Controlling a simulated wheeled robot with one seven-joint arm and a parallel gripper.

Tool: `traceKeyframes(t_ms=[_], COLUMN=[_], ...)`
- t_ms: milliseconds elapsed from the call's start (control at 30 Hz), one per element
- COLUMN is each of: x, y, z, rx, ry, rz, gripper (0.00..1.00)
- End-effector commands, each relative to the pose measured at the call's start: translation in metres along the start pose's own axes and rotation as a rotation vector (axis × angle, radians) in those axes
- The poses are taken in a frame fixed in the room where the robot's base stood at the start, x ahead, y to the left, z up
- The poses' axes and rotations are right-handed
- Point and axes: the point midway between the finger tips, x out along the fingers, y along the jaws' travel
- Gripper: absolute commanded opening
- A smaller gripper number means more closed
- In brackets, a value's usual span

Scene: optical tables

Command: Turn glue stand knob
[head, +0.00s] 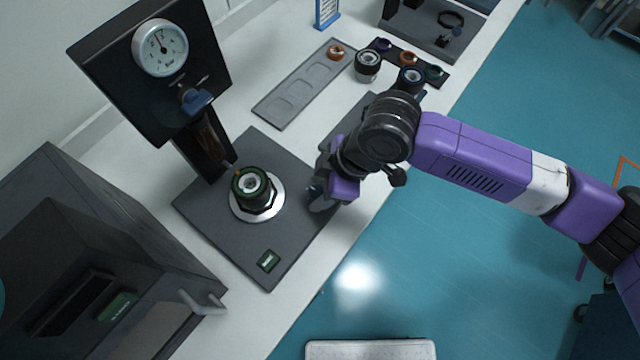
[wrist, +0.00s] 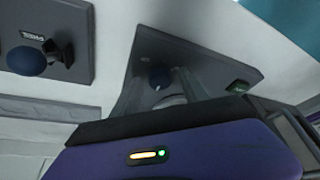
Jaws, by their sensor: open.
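The glue stand (head: 212,55) is a dark upright panel on a column, with a round white gauge (head: 160,47) on its face. A blue knob (head: 197,100) sticks out below the gauge. My gripper (head: 318,198) is open, over the right edge of the base plate, right of the mount and apart from the knob. Its fingertips are partly hidden. The wrist view shows a round blue knob (wrist: 27,60) on a dark plate at the left.
A dark box (head: 95,255) with a handle stands at the near left. Behind my gripper are a grey tray (head: 285,105) with recesses and several ringed lens mounts. The white table's right edge drops to a teal floor (head: 440,270). The wrist view also shows a grey plate with a green label.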

Motion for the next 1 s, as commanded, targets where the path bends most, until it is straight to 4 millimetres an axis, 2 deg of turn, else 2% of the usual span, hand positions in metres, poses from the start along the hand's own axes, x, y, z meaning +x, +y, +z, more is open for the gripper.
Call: traceKeyframes(t_ms=[133,167,400,767,1000], x=[0.0001,0.0001,-0.0001,-0.0004,-0.0011], y=[0.0,-0.0001,-0.0001,-0.0013,-0.0024], z=[-0.0001,-0.0001,-0.0002,-0.0012,-0.0022], rx=[0.0,0.0,0.0,0.037,0.165], ry=[0.0,0.0,0.001,0.003,0.006], rz=[0.0,0.0,0.0,0.013,0.065], gripper=[0.52,0.48,0.01,0.0,0.0])
